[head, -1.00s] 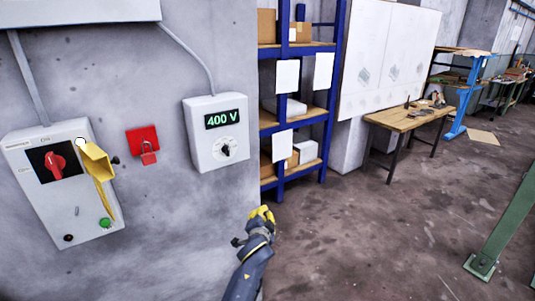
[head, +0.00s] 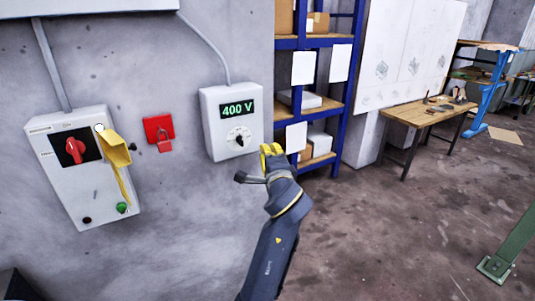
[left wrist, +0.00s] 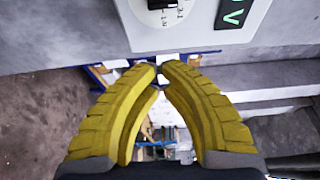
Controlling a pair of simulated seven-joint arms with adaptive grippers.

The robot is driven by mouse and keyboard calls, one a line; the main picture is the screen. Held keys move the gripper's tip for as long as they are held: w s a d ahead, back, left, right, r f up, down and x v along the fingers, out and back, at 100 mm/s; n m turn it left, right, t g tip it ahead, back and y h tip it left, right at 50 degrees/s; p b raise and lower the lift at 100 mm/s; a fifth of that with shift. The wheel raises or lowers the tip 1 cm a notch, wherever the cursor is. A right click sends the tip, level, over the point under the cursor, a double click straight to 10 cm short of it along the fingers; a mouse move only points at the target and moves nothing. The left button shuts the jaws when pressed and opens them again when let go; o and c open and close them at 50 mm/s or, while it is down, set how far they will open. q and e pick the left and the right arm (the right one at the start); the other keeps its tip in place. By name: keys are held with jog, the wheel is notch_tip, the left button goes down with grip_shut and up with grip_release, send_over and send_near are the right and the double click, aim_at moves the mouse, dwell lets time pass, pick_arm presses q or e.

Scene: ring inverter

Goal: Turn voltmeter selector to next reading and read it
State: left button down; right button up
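The voltmeter (head: 211,122) is a white box on the grey wall, with a green "400 V" display (head: 238,109). Its selector (head: 239,138) is a black knob on a round white dial below the display. My left gripper (head: 271,150) has yellow fingers and is just right of and below the dial, not on the knob. In the left wrist view its fingertips (left wrist: 160,69) are together or nearly so, with nothing seen between them. There the knob (left wrist: 162,4) is cut off at the top edge, with part of the display (left wrist: 234,12) to its right. My right gripper is not in view.
Left of the voltmeter are a red padlock on a red plate (head: 158,128) and a white switch box (head: 72,195) with a red rotary switch and a yellow tag. A blue shelf rack (head: 338,120) and wooden workbench (head: 420,112) stand to the right. Open floor lies in front.

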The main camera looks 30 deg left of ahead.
aim_at(252, 139)
pick_arm(q)
jog(key=x, duration=0.7)
jog(key=shift+s+a, duration=0.1)
jog(key=shift+a, duration=0.2)
jog(key=shift+s+a, duration=0.45)
jog(key=shift+s, duration=0.3)
jog(key=shift+s+a, duration=0.45)
jog(key=shift+s, duration=0.25)
jog(key=shift+d, duration=0.15)
